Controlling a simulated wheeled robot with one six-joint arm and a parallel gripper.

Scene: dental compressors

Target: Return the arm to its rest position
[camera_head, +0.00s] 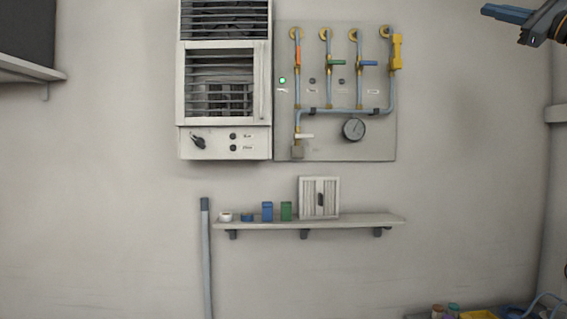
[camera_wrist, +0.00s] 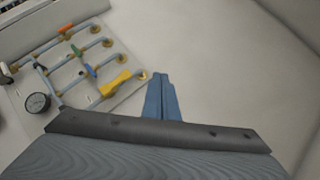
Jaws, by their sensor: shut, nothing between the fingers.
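My gripper (camera_head: 500,13) shows at the top right of the head view, in front of the wall and to the right of the valve panel. In the wrist view my gripper (camera_wrist: 160,80) has its two blue fingers together, with nothing between them. It is apart from everything around it. The valve panel (camera_head: 380,146) hangs on the wall with pipes, coloured handles and a round gauge (camera_head: 354,129). The panel (camera_wrist: 120,58) also shows at the upper left of the wrist view, tilted.
A louvred compressor unit (camera_head: 225,142) is mounted left of the panel. A yellow tray (camera_head: 478,315) is at the bottom right. The wall around my gripper is bare.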

